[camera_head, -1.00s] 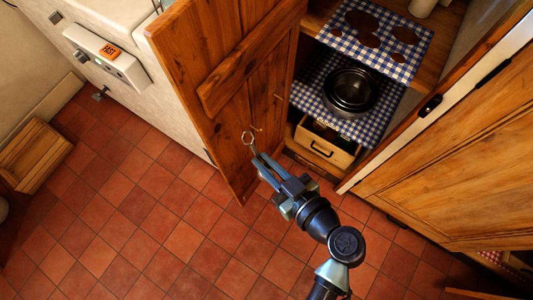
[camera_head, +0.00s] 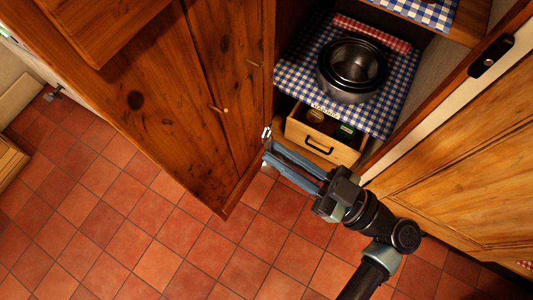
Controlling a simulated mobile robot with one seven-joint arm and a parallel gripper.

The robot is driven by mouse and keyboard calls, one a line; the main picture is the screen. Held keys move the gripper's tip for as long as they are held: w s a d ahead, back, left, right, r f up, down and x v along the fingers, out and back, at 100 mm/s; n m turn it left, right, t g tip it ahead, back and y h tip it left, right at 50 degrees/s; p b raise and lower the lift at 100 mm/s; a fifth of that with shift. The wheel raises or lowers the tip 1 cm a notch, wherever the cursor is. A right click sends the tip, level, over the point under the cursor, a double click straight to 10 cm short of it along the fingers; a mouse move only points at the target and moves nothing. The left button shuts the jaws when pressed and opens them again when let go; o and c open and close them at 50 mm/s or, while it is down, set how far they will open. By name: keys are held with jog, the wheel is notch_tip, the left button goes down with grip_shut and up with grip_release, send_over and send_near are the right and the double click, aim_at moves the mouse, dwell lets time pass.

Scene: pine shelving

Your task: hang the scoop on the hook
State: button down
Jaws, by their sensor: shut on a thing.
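My gripper (camera_head: 270,150) is shut on the scoop (camera_head: 266,132), beside the free edge of the open wooden door. Only a small pale metal part of the scoop shows at the fingertips; its bowl cannot be made out. Two small brass hooks or pegs stick out of the door's inner face: a lower hook (camera_head: 225,110) to the left of the gripper, and an upper hook (camera_head: 254,63) nearer the cupboard. The scoop is apart from both in the picture, and nothing visible hangs on them.
The open door (camera_head: 160,90) fills the left. Behind my gripper, the cupboard holds nested metal bowls (camera_head: 352,68) on a checked cloth (camera_head: 400,92), above a partly open drawer (camera_head: 318,141). Another wooden door (camera_head: 470,165) stands at right. The tiled floor (camera_head: 190,235) below is clear.

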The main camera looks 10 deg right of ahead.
jog(key=shift+d, duration=0.1)
jog(key=shift+w, duration=0.1)
jog(key=shift+w+a+f+p, duration=0.15)
jog(key=shift+w+a+p, duration=0.1)
jog(key=shift+w+a, duration=0.6)
jog(key=shift+w+a+f+p, duration=0.1)
jog(key=shift+w+a+p, duration=0.3)
jog(key=shift+a, duration=0.7)
jog(key=shift+w+a+f+p, duration=0.15)
jog(key=shift+w+a, duration=0.65)
jog(key=shift+a, duration=0.15)
jog(key=shift+w+a+f+b, duration=0.4)
jog(key=shift+f+b, duration=0.25)
jog(key=shift+b, duration=0.45)
jog(key=c, duration=0.8)
grip_release()
jog(key=shift+c, duration=0.2)
